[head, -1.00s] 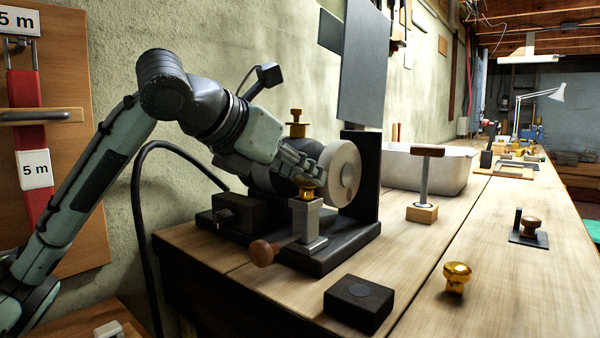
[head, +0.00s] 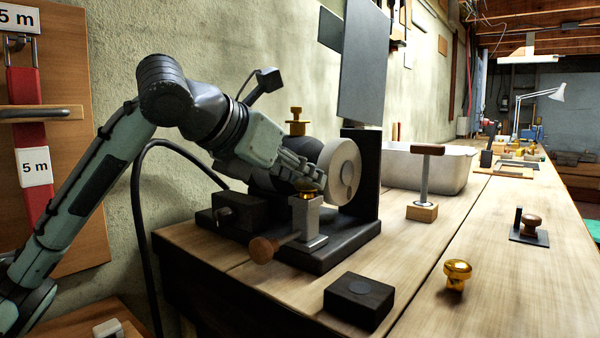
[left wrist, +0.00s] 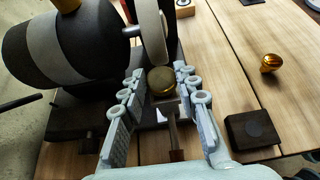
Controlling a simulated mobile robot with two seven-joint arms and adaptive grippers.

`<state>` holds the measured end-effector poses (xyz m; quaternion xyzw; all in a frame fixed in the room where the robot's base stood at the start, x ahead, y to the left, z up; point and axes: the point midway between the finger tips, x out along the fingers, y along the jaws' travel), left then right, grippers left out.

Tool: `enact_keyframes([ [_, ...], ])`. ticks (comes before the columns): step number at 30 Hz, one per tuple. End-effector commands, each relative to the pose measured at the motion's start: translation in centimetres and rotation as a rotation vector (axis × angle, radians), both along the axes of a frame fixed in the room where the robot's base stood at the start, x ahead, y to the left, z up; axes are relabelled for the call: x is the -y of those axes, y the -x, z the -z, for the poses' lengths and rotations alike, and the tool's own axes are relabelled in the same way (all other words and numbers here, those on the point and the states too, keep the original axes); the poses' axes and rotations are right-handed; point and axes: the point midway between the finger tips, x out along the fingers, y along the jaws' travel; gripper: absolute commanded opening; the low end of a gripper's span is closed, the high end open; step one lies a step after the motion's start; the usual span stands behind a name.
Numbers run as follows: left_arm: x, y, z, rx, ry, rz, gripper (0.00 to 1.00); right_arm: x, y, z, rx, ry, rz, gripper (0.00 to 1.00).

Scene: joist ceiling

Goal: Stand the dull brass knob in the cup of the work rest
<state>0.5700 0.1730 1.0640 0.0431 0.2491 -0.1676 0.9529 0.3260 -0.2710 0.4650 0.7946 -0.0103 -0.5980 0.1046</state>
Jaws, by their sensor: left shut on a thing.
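The dull brass knob (head: 309,190) is upright at the top of the grey work rest (head: 306,218), in front of the grinding wheel (head: 341,172). My left gripper (head: 314,183) is shut on it, coming in from the upper left. In the left wrist view the knob's round top (left wrist: 161,80) sits between the two fingertips (left wrist: 160,76). The knob's lower end is at the rest's top. The cup is hidden, so I cannot tell whether the knob is seated in it. My right gripper is not in view.
A bright brass knob (head: 457,274) and a black block (head: 358,300) stand on the bench at the front. A wooden-handled tool (head: 424,180), a white basin (head: 440,168) and a brown knob (head: 531,223) are to the right. The wheel is close beside my fingers.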

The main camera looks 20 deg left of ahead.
Motion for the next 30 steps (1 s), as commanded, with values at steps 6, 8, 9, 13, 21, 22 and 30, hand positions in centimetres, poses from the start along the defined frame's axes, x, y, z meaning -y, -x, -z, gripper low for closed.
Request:
enact_keyframes([
  [6,0.0,0.0,0.2,0.000,0.000,0.000,0.46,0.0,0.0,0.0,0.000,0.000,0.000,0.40],
  [8,0.0,0.0,0.2,0.000,0.000,0.000,0.53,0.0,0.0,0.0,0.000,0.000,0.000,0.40],
  [9,0.0,0.0,0.2,0.000,0.000,0.000,0.55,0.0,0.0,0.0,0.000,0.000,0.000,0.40],
  [13,0.0,0.0,0.2,0.000,0.000,0.000,0.55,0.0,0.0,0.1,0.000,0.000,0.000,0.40],
  [21,-0.3,0.8,-0.4,0.000,0.000,-0.001,0.55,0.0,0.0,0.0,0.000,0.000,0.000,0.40],
  [22,-0.5,1.1,-0.6,0.001,-0.001,-0.002,0.55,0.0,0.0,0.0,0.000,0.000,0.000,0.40],
  [30,-2.2,5.8,-3.4,0.005,-0.001,-0.003,0.55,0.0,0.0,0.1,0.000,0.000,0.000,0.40],
])
